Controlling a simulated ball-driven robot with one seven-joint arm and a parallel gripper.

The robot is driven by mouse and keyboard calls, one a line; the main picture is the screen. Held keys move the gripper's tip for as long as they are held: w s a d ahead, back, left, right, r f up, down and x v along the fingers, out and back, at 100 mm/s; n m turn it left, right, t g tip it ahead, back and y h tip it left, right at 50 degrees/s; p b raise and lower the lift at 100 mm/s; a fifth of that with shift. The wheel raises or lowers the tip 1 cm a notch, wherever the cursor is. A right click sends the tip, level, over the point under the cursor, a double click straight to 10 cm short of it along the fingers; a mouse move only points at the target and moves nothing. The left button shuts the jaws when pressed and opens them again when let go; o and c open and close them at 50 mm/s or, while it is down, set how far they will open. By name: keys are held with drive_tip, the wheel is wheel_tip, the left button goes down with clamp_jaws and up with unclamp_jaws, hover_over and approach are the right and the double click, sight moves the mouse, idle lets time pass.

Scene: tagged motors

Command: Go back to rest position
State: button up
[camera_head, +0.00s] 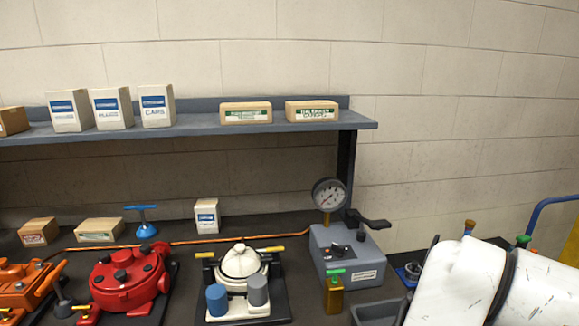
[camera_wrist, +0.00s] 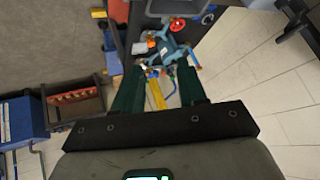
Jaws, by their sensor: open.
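My gripper (camera_wrist: 160,76) shows in the wrist view with its two dark green fingers apart and nothing between them. In the head view, my white arm fills the lower right corner; the gripper itself is out of that view. On the bench stand a red motor (camera_head: 128,280), an orange motor (camera_head: 25,285) at the left edge, and a white motor (camera_head: 240,264) with grey and blue cylinders.
A grey box with a pressure gauge (camera_head: 328,195) stands right of the motors, close to my arm. A shelf (camera_head: 200,121) above holds several cartons. A blue rail (camera_head: 550,205) is at the far right.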

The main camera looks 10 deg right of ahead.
drive_tip(key=s+d+f+n+g+y, duration=0.1)
drive_tip(key=s+f+n, duration=0.1)
drive_tip(key=f+n, duration=0.5)
drive_tip(key=s+d+f+n, duration=0.2)
drive_tip(key=s+f+n, duration=0.1)
drive_tip(key=f, duration=0.7)
drive_tip(key=s+a+f+n+g+y, duration=0.1)
drive_tip(key=s+a+f+y, duration=0.1)
drive_tip(key=s+a+f, duration=0.2)
drive_tip(key=s+a+f+n+g+y, duration=0.2)
drive_tip(key=s+a+f, duration=0.3)
drive_tip(key=s+f, duration=0.5)
drive_tip(key=shift+s+f+g, duration=0.25)
drive_tip(key=shift+f+g, duration=0.05)
drive_tip(key=shift+f, duration=0.15)
drive_tip(key=shift+c, duration=0.4)
